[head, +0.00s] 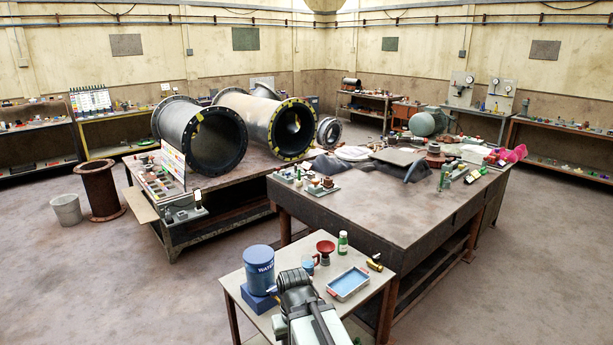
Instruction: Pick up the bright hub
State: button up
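I cannot tell for sure which thing is the bright hub. A red flared piece (325,250) stands upright on the small near table, and a rust-red flanged piece (435,157) stands on the big table. A bright pink object (514,154) lies at that table's far right edge. My arm rises from the bottom centre, and its dark end, my gripper (294,281), is over the small table's front. It is apart from all three pieces. Its fingers are not clear, so I cannot see whether it is open or holds anything.
The small table (258,322) also bears a blue water container (260,267), a green bottle (342,243) and a blue-filled tray (349,283). The big table (375,212) is behind it, its middle mostly bare. Large flanged pipes (200,135) lie on the left table. Floor is open at far left and right.

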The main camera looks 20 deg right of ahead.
aim_at(309, 174)
jog(key=u, duration=0.75)
jog(key=i, duration=6.15)
jog(key=z, duration=3.45)
jog(key=i, duration=0.9)
